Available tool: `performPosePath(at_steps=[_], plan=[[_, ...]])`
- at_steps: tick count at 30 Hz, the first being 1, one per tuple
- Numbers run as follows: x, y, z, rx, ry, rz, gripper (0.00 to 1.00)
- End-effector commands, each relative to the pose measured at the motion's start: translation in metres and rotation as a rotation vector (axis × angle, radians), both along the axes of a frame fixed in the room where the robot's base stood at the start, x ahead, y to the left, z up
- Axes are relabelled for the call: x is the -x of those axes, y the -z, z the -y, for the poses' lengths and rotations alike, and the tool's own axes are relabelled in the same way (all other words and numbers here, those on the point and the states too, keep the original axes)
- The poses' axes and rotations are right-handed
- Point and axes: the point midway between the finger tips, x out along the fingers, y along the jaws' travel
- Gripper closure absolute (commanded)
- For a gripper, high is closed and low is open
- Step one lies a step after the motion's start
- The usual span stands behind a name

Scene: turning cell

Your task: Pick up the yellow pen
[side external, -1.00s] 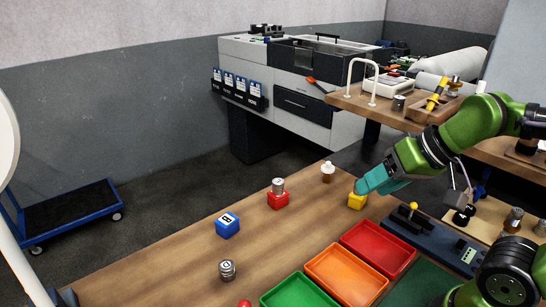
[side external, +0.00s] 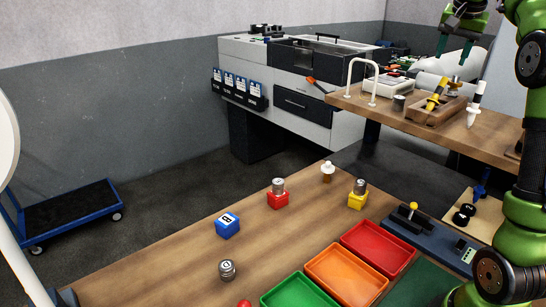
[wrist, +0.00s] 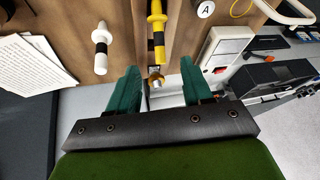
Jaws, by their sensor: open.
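The yellow pen (side external: 437,92), with a black band, leans in a wooden holder (side external: 428,115) on the raised bench. In the wrist view the yellow pen (wrist: 158,19) is at the top middle, beyond my fingertips. My gripper (side external: 454,56) is up in the air above the raised bench, apart from the pen. In the wrist view my gripper (wrist: 159,70) has its two green fingers wide apart, with nothing held between them.
A white pen (side external: 477,103) with a black band stands right of the holder. A white pipe arch (side external: 363,78), a white device (side external: 388,86) and a small metal cylinder (side external: 399,103) are to its left. Coloured blocks and trays occupy the lower bench.

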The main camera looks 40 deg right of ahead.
Motion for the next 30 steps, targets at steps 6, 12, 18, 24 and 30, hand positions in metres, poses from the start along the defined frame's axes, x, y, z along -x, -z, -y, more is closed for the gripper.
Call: performPosePath(at_steps=[6,12,18,24,30], plan=[[0.011,-0.039,-0.002,0.006,0.098,0.021,0.50],[0.008,-0.020,-0.001,-0.028,0.101,0.012,0.50],[0.000,0.020,0.014,-0.029,0.101,0.013,0.50],[-0.008,0.055,0.028,-0.026,0.100,0.016,0.50],[-0.012,0.070,0.034,-0.026,0.101,0.017,0.50]])
